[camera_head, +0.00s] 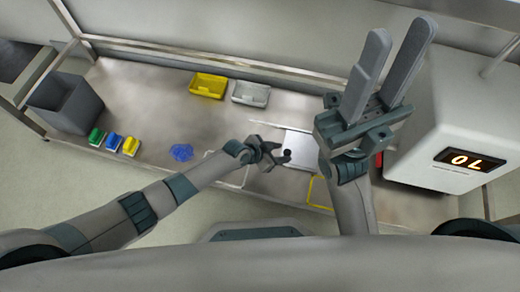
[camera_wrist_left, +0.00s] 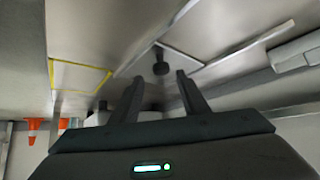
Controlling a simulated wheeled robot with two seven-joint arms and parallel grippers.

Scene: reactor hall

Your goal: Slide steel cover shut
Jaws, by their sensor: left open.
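The steel cover (camera_head: 301,150) is a flat, pale plate on the bench, right of my left gripper in the head view. A dark round knob (camera_head: 286,156) is by its left part. My left gripper (camera_head: 277,154) is open beside the knob. In the left wrist view the knob (camera_wrist_left: 160,67) shows just beyond and between the open fingertips (camera_wrist_left: 160,78); I cannot tell whether they touch it. My right gripper (camera_head: 401,33) is raised close to the head camera, fingers apart and empty. It and its arm hide part of the bench right of the cover.
A white box with a lit display (camera_head: 468,159) stands at the right. Yellow (camera_head: 208,85) and grey (camera_head: 251,93) trays sit at the back. A grey bin (camera_head: 66,103), small coloured containers (camera_head: 113,142) and a blue item (camera_head: 181,152) are at the left. Yellow outlines mark the bench.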

